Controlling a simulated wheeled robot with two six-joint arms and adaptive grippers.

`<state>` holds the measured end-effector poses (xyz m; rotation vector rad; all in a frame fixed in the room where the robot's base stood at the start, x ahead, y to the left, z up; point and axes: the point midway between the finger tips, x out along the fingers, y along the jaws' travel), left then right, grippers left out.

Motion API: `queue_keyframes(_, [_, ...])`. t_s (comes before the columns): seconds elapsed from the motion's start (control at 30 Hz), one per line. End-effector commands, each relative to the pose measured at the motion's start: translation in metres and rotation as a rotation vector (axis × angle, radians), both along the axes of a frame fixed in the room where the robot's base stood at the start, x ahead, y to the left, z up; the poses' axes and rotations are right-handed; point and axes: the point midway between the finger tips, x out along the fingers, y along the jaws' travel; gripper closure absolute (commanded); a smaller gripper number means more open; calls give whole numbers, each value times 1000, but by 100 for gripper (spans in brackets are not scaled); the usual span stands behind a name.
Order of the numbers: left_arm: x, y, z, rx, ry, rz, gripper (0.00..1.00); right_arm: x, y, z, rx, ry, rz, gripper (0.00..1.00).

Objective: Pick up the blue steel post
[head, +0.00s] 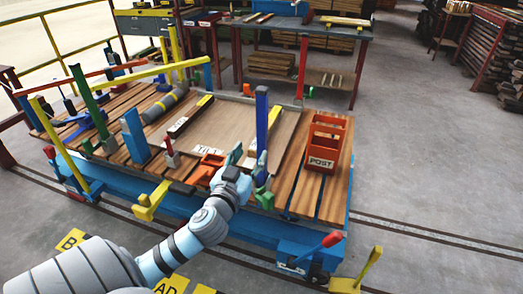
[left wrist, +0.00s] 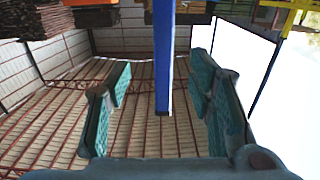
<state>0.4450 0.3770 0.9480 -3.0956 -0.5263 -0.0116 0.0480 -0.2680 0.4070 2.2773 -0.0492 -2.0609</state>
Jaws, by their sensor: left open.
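The blue steel post (head: 262,112) stands upright near the front right of the wooden-slatted cart. My left gripper (head: 248,165) is at its lower part, coming from the front left. In the left wrist view the post (left wrist: 163,60) hangs in line with the gap between my two green fingers (left wrist: 161,108). Clear space shows on both sides of it, and the fingers are apart. I cannot tell how deep the post sits between them. My right gripper is not in view.
An orange box labelled POST (head: 325,146) stands right of the post. A brown tray with yellow-and-black bars (head: 237,122) lies behind it. A shorter blue block (head: 136,136) and a green upright (head: 90,103) stand left. A workbench (head: 300,30) is behind.

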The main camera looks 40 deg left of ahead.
Motion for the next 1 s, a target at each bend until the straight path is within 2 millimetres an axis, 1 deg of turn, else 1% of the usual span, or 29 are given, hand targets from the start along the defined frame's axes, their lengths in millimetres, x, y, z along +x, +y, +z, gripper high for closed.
queue_keyframes(0.03, [14, 5, 1, -2, -2, 3, 52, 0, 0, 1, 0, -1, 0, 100])
queue_keyframes(0.13, [39, 14, 1, -3, 0, 2, 52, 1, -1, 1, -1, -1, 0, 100])
queue_keyframes(0.2, [51, 18, 0, -3, 1, 2, 52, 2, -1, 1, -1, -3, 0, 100])
queue_keyframes(0.37, [68, 26, 0, -2, 2, 1, 52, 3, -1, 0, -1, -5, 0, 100])
queue_keyframes(0.53, [98, 40, 1, -2, 3, 1, 52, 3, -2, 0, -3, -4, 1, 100])
queue_keyframes(0.63, [106, 42, 0, -2, 3, -1, 52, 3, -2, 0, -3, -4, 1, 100])
queue_keyframes(0.8, [107, 42, 0, -2, 5, -2, 52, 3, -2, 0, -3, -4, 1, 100])
queue_keyframes(0.97, [106, 42, 0, -2, 5, -2, 77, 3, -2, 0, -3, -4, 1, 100])
queue_keyframes(1.0, [106, 42, 0, -1, 5, -2, 84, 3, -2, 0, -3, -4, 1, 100])
